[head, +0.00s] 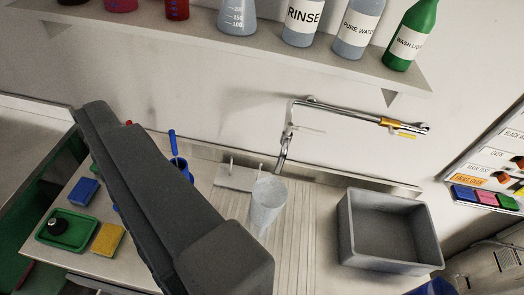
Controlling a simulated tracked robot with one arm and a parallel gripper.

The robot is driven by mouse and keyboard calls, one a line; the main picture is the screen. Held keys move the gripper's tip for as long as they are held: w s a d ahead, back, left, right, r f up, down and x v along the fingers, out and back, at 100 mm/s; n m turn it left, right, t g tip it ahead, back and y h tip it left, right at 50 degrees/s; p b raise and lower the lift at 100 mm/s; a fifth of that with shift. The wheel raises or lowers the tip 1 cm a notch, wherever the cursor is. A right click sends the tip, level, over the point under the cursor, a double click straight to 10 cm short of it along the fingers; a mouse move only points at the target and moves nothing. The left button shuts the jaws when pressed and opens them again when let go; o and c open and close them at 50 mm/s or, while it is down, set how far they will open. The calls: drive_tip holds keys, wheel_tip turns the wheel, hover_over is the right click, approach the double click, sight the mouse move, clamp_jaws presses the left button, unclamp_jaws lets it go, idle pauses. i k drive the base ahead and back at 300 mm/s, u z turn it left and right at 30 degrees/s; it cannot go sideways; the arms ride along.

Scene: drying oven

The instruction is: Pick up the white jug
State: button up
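The white jug (266,203) stands upright on the ribbed draining surface in the middle of the head view, below the tap. It looks pale and slightly see-through, and its lower left part is close to or behind a dark grey part of mine. That long dark part, which appears to be my gripper (96,118), runs from the upper left to the lower middle, left of the jug. I see no clear gap between fingers and nothing held. No contact with the jug is clear.
A grey basin (388,230) is right of the jug. A tap (287,145) and a wall shelf (320,48) with bottles are above. A blue container (181,166), a green tray (68,230), a yellow sponge (108,240) and a blue block (82,192) lie left.

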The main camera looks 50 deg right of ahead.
sight(270, 194)
drive_tip(key=z, duration=1.9)
drive_tip(key=k, duration=1.1)
drive_tip(key=u, duration=0.35)
drive_tip(key=i, duration=0.95)
drive_tip(key=z, duration=0.05)
